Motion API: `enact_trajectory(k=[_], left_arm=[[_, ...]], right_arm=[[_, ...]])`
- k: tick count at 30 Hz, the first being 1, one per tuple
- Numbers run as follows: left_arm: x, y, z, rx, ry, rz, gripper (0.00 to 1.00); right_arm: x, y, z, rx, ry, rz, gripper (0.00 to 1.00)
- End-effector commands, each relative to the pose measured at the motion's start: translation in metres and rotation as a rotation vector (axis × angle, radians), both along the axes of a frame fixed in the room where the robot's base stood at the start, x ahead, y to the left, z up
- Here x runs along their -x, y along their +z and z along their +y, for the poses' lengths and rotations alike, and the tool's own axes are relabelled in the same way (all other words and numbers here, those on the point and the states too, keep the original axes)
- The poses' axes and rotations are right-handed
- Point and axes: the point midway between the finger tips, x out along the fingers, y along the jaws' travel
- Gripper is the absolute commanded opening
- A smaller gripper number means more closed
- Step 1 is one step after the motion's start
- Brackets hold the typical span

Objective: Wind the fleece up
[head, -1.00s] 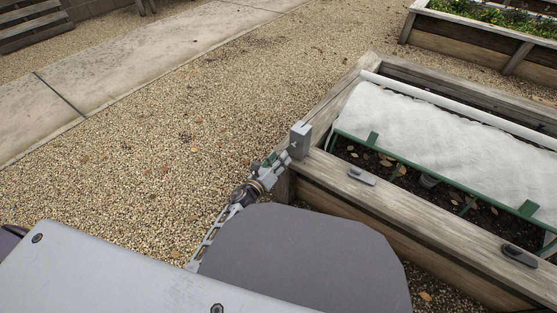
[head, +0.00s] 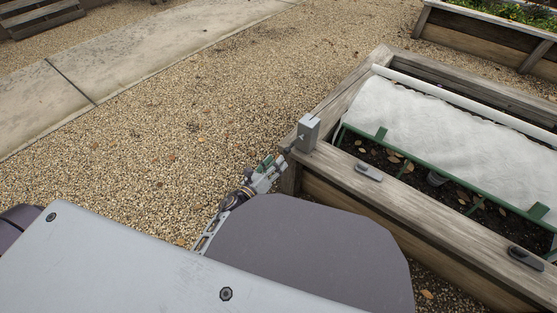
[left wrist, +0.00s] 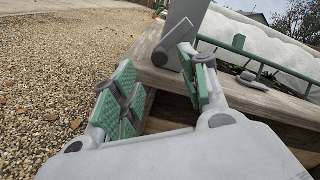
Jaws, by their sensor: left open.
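The white fleece (head: 440,128) lies spread over green hoops on a raised wooden bed, at the right of the head view. A white tube (head: 465,105) runs along its far edge, and a green bar (head: 450,176) along its near edge. A grey block (head: 308,134) stands on the near left corner of the bed. My left gripper (head: 279,160) is open and empty, low beside that corner, just left of the block. In the left wrist view its green-padded fingers (left wrist: 156,66) are spread, with the grey block (left wrist: 181,28) beyond the right finger. My right gripper is out of view.
Two dark grey clips (head: 368,171) sit on the bed's near wooden rim (head: 415,210). Dark soil with dry leaves shows below the fleece. Gravel (head: 170,150) lies open to the left, beside a concrete path (head: 100,70). Another planted bed (head: 480,38) stands behind.

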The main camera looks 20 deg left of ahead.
Motion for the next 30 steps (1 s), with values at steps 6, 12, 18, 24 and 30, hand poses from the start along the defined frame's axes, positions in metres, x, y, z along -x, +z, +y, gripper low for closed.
enact_trajectory(k=[6, 12, 18, 24, 30], left_arm=[[0.020, 0.000, 0.007, 0.001, 0.002, 0.001, 0.44], [0.035, 0.001, 0.011, 0.002, 0.002, 0.002, 0.44], [0.043, 0.001, 0.014, 0.001, 0.002, 0.001, 0.44], [0.044, 0.001, 0.015, 0.001, 0.001, 0.000, 0.44], [0.044, 0.001, 0.015, 0.001, 0.001, 0.000, 0.44]], right_arm=[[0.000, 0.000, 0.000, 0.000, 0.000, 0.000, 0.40], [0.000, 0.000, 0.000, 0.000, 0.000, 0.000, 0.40], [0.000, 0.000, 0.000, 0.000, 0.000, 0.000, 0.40], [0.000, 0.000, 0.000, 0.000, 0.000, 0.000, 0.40], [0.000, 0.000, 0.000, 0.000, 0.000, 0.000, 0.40]])
